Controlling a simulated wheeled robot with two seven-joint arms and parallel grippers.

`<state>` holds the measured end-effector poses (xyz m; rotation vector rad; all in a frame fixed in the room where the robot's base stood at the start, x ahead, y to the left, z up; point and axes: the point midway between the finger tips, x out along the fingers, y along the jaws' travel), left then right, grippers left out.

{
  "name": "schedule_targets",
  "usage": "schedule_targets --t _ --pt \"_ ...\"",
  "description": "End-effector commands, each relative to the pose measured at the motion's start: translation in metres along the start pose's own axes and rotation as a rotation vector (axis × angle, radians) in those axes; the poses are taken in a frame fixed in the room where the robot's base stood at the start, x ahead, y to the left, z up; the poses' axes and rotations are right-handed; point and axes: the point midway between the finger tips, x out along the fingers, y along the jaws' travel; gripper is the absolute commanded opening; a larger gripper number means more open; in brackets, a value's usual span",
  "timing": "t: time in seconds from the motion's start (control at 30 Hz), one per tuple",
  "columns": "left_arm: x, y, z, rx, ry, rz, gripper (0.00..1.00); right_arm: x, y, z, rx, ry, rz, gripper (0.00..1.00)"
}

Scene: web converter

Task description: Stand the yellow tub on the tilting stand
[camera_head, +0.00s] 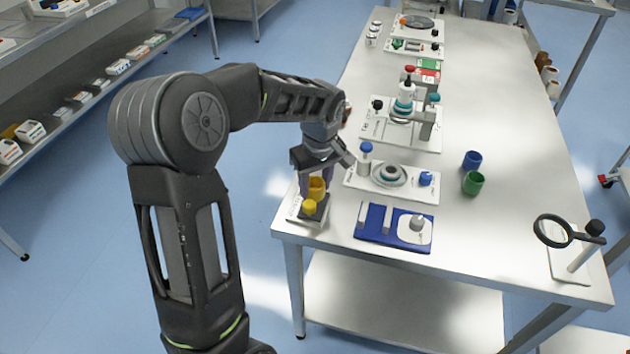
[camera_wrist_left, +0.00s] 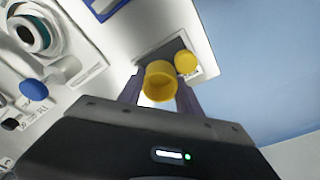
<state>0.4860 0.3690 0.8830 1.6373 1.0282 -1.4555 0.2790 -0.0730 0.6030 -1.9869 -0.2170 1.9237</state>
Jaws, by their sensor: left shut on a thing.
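The yellow tub (camera_head: 316,187) is between the fingers of my left gripper (camera_head: 315,190), at the table's near left corner. My left gripper is shut on it. In the left wrist view the tub (camera_wrist_left: 160,82) shows its open mouth between the two fingers (camera_wrist_left: 160,92). The tilting stand (camera_head: 316,210) has a dark plate on a white base, with a yellow knob (camera_head: 309,206) at its near edge. The tub is over or on the dark plate; I cannot tell whether it touches. The right gripper is not in view.
A blue board with white parts (camera_head: 393,228) lies just right of the stand. Behind it is a white base with a round dial (camera_head: 390,175). A blue cup (camera_head: 472,160) and a green cup (camera_head: 473,183) stand farther right. A magnifier (camera_head: 570,235) is at the right edge.

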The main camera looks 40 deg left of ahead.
Motion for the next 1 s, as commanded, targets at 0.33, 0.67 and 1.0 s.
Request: schedule_targets --t 0.33,0.67,1.0 --pt "0.021 0.0 0.003 0.0 0.0 0.0 0.0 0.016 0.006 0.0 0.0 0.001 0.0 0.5" --pt "0.021 0.0 0.003 0.0 0.0 0.0 0.0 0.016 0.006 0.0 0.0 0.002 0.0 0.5" --pt "0.02 0.0 0.002 0.0 0.0 0.0 0.53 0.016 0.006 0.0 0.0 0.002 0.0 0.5"
